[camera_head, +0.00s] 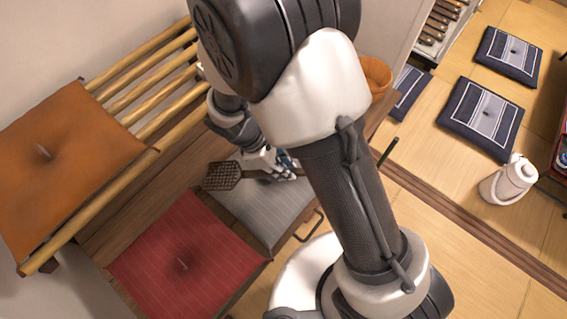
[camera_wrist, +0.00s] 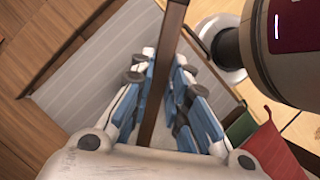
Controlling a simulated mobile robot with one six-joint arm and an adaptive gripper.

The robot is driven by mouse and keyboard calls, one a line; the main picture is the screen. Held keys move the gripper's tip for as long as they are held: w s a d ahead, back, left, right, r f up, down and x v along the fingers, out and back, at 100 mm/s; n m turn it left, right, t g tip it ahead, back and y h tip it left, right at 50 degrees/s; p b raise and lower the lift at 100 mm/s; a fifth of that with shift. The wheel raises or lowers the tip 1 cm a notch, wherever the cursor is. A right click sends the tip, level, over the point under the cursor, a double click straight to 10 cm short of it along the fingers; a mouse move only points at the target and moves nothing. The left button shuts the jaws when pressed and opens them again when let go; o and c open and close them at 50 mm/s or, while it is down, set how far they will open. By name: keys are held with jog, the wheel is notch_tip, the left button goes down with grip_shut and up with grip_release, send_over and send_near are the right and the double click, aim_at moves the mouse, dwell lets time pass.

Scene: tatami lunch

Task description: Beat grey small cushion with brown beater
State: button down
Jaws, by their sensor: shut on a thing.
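The brown beater (camera_head: 222,176) has a flat lattice head and shows in the head view over the left part of the grey small cushion (camera_head: 262,215). My gripper (camera_head: 283,172) is shut on the beater's handle. In the wrist view the brown handle (camera_wrist: 168,60) runs between the blue finger pads of my gripper (camera_wrist: 168,100). The grey cushion lies on the wooden bench and also shows in the wrist view (camera_wrist: 90,85). I cannot tell whether the beater head touches the cushion.
A red cushion (camera_head: 182,262) lies next to the grey one. An orange cushion (camera_head: 60,158) rests on a bamboo rack (camera_head: 150,87) at left. A wooden bucket (camera_head: 377,76) stands behind my arm. Navy cushions (camera_head: 482,115) and a white pot (camera_head: 508,182) are on the tatami at right.

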notch_tip(320, 180, up, 9)
jog(key=p, duration=0.8)
notch_tip(320, 180, down, 10)
jog(key=b, duration=0.7)
jog(key=shift+r, duration=0.15)
notch_tip(320, 180, up, 10)
jog(key=p, duration=0.7)
jog(key=shift+f+p, duration=0.25)
jog(key=shift+p, duration=0.15)
jog(key=w+d+r+m+g+y, duration=0.2)
jog(key=w+d+m, duration=0.2)
jog(key=d+m, duration=0.2)
jog(key=w+d+r+m+g+y+b, duration=0.1)
jog(key=w+d+r+m+g+y, duration=0.1)
jog(key=d+m, duration=0.5)
jog(key=w+r+m, duration=0.1)
jog(key=w+m, duration=0.1)
jog(key=m, duration=0.1)
jog(key=shift+w+d+r+m+g+y+b, duration=0.2)
jog(key=shift+w+r+m+g+y+b, duration=0.1)
jog(key=shift+w+m+y, duration=0.1)
